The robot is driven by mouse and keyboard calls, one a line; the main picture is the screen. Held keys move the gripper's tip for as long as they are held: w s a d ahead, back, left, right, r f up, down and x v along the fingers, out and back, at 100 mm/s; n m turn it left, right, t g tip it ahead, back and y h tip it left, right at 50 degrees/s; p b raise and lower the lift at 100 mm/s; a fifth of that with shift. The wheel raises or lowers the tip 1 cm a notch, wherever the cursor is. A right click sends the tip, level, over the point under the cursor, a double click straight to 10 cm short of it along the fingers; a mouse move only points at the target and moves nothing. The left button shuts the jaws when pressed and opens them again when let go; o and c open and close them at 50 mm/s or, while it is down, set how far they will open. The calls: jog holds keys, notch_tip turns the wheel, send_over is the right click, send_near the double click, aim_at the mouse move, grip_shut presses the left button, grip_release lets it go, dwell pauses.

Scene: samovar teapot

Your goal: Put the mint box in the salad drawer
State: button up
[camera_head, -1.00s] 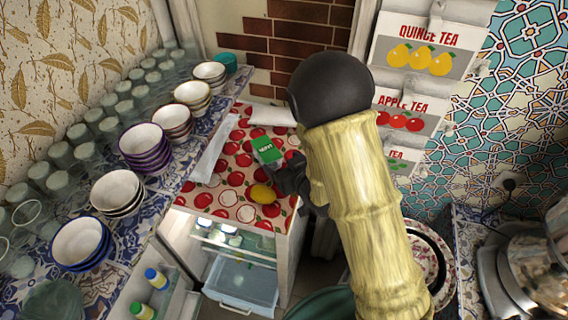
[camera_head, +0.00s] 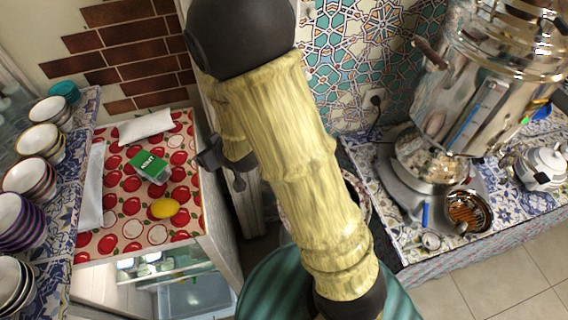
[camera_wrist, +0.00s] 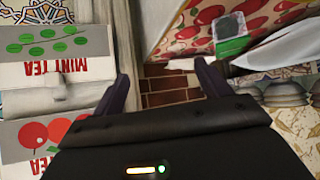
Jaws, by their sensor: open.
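The green mint box (camera_head: 148,165) lies on the red-apple cloth on top of the fridge, behind the yellow lemon (camera_head: 164,208). It also shows at the upper right of the wrist view (camera_wrist: 231,36). The salad drawer (camera_head: 192,299), pale blue and see-through, is low in the fridge under the cloth; its lower part is cut off by the picture's edge. My gripper (camera_head: 224,166) is right of the mint box and apart from it. In the wrist view my gripper (camera_wrist: 164,76) has its fingers spread with nothing between them.
Stacked bowls (camera_head: 38,142) line the tiled shelf at left. White packets (camera_head: 146,126) lie on the cloth. Tea boxes (camera_wrist: 58,48) are close to my left finger in the wrist view. A metal samovar (camera_head: 478,80) stands on the right counter. Open floor shows at lower right.

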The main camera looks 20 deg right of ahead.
jog(key=s+d+r+m+g+h, duration=0.1)
jog(key=s+d+r+m+g, duration=0.1)
jog(key=s+d, duration=0.5)
jog(key=s+d+r+m+g+h, duration=0.2)
jog(key=s+d+r+g, duration=0.1)
jog(key=s+d, duration=0.4)
jog(key=shift+s+d+m+g+h, duration=0.3)
jog(key=shift+s+m+g, duration=0.1)
jog(key=shift+g, duration=0.3)
jog(key=shift+o, duration=0.2)
jog(key=shift+r, duration=0.1)
